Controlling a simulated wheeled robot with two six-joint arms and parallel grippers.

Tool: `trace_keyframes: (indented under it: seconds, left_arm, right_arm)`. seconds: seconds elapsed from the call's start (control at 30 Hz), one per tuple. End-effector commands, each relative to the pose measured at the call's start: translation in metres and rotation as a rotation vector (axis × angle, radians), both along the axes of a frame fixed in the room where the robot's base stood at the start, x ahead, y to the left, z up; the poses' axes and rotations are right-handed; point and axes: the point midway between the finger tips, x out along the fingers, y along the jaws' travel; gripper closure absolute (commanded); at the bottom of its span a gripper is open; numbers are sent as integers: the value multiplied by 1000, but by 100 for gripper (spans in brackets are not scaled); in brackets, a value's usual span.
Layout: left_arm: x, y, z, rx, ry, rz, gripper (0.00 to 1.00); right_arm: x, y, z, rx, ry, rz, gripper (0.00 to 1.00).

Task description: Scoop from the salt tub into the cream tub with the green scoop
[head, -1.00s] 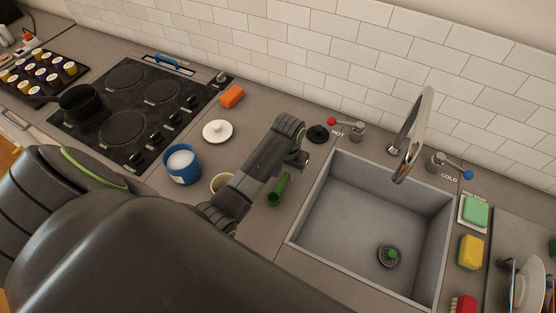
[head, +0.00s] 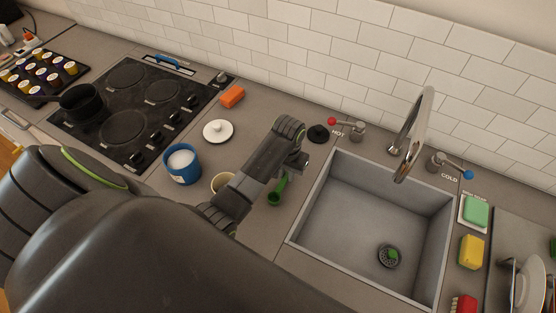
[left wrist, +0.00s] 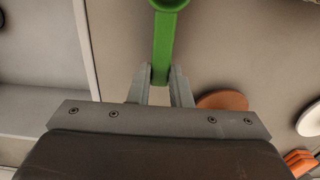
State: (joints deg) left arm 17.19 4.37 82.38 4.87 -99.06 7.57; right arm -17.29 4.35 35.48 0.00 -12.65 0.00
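The green scoop (head: 279,190) is beside the sink in the head view, its bowl toward the front. My left gripper (head: 290,172) is at its handle. In the left wrist view the fingers (left wrist: 160,75) are closed on both sides of the green handle (left wrist: 163,48). I cannot tell whether the scoop touches the counter. The blue tub (head: 182,166) holds white salt and stands open to the left. The cream tub (head: 222,184) is just left of my forearm, which partly covers it. My right gripper is not in view.
The sink (head: 370,230) is right of the scoop. A white lid (head: 218,131), an orange sponge (head: 232,96) and a black disc (head: 318,134) lie behind. A brown disc (left wrist: 222,100) shows in the left wrist view. The stove (head: 130,105) is at left.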

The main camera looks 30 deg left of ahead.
Motion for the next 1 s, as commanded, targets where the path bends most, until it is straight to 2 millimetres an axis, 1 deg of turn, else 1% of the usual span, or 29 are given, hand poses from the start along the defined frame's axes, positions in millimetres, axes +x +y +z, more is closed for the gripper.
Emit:
trace_keyframes:
  seconds: [0.03,0.13,0.57,0.87,1.0]
  left_arm:
    - [0,0,0,0,0,0,87]
    - [0,0,0,0,0,0,100]
    - [0,0,3,0,-1,0,100]
    - [1,0,27,0,-2,0,100]
    - [1,0,36,0,-3,0,100]
  right_arm:
    - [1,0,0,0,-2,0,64]
    - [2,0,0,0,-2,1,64]
    - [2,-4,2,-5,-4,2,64]
    - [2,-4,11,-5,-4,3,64]
    - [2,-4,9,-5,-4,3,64]
